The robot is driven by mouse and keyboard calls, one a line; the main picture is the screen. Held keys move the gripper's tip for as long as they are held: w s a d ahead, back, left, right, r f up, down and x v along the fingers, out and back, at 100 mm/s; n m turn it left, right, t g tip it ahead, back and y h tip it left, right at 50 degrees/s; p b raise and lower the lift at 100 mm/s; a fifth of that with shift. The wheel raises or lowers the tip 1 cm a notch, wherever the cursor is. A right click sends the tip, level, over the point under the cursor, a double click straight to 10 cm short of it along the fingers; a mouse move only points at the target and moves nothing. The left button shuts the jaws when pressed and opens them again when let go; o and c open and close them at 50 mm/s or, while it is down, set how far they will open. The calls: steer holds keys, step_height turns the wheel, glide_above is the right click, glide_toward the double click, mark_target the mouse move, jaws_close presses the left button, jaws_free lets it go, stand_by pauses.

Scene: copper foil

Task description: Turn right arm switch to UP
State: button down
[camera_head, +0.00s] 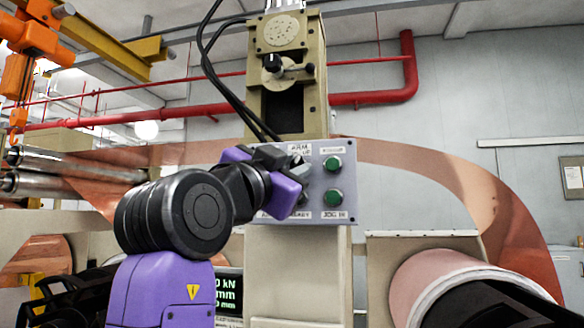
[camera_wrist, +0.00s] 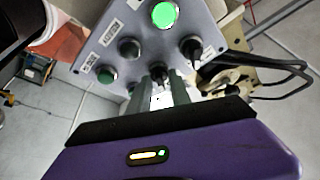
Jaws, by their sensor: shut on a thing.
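The grey control panel (camera_head: 345,178) faces me on the beige column, with an "ARM" label (camera_head: 298,148) at its top, partly covered. My purple gripper (camera_head: 301,178) is at the panel's left part and hides most of the switches there. In the wrist view, the fingertips of my gripper (camera_wrist: 160,84) are closed around a dark switch knob (camera_wrist: 158,69) on the panel (camera_wrist: 147,22). Another black switch (camera_wrist: 191,47) sits just right of it. The pointing direction of the held knob and its label cannot be read.
Green buttons (camera_head: 333,163) sit on the panel's right side; one lit green button (camera_wrist: 164,14) shows in the wrist view. Black cables (camera_head: 215,75) hang down to the panel's top. Copper foil (camera_head: 425,160) runs behind, and a large roll (camera_head: 440,280) stands right.

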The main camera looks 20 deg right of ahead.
steer(key=c, duration=1.5)
jaws_free()
steer(key=shift+c, duration=0.2)
steer(key=b+v, duration=0.1)
steer(key=v, duration=0.7)
